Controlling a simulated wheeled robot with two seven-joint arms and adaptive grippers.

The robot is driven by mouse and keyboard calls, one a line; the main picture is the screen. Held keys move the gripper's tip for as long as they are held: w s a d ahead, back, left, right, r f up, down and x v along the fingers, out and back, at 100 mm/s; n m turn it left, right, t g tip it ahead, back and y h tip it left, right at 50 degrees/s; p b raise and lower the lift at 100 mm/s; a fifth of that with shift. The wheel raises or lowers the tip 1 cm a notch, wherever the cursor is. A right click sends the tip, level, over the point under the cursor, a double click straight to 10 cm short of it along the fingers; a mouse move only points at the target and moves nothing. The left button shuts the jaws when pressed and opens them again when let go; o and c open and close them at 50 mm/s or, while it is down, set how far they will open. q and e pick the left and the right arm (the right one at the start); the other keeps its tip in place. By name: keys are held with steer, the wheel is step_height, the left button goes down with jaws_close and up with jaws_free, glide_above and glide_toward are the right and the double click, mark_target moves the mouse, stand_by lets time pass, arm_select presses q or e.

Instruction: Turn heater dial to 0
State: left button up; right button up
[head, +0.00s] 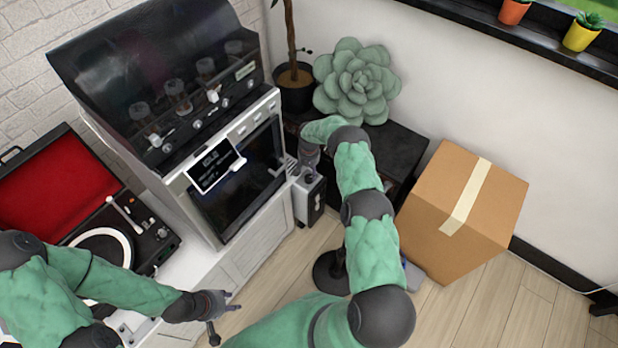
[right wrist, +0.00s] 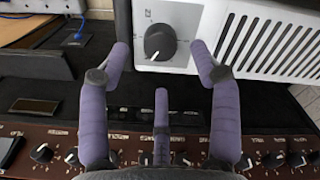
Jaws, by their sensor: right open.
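The heater dial (right wrist: 160,42) is a round dark knob on the heater's white front panel (right wrist: 183,18) in the right wrist view. A pale mark on the dial points down and slightly left; a small marking above it is too small to read. My right gripper (right wrist: 160,62) is open, with two purple fingers on either side below the dial and a third lower in the middle. They look apart from the dial. In the head view my right gripper (head: 309,160) is partly hidden by its own arm. My left gripper (head: 222,308) is open and empty at the lower left.
Slatted vents (right wrist: 270,45) lie right of the dial. A brown panel with several knobs (right wrist: 60,158) runs below my right fingers. In the head view, a large cabinet (head: 240,180) stands left of my right arm and a cardboard box (head: 430,215) right. An open turntable (head: 120,225) sits left.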

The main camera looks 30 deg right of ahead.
mark_target(309, 177)
steer(key=shift+f+b, duration=0.7)
steer(key=shift+f, duration=1.45)
steer(key=c, duration=1.2)
